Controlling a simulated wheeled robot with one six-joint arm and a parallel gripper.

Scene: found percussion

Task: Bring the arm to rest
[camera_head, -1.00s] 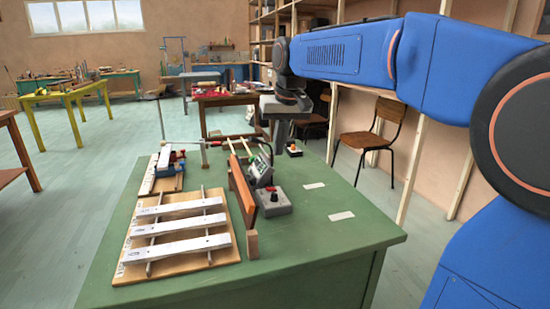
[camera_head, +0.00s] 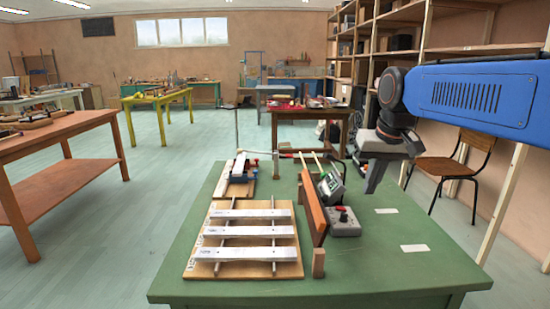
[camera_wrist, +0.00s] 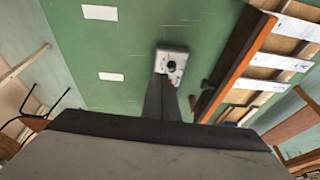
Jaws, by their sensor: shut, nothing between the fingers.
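My gripper (camera_head: 374,180) is shut and empty. In the head view it hangs from the blue arm over the right part of the green table (camera_head: 380,270), and it appears clear of the tabletop. In the wrist view my gripper's dark fingers (camera_wrist: 163,84) lie together, overlapping the lower edge of a small grey box with a dark knob (camera_wrist: 172,64) in the picture. That grey box (camera_head: 343,222) stands on the green table in the head view.
A wooden board with several pale metal bars (camera_head: 205,262) lies left on the table. An upright reddish-brown board (camera_head: 312,212) stands between it and the grey box. Two white patches (camera_head: 414,248) mark the clear right side. A chair (camera_head: 455,165) stands beyond.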

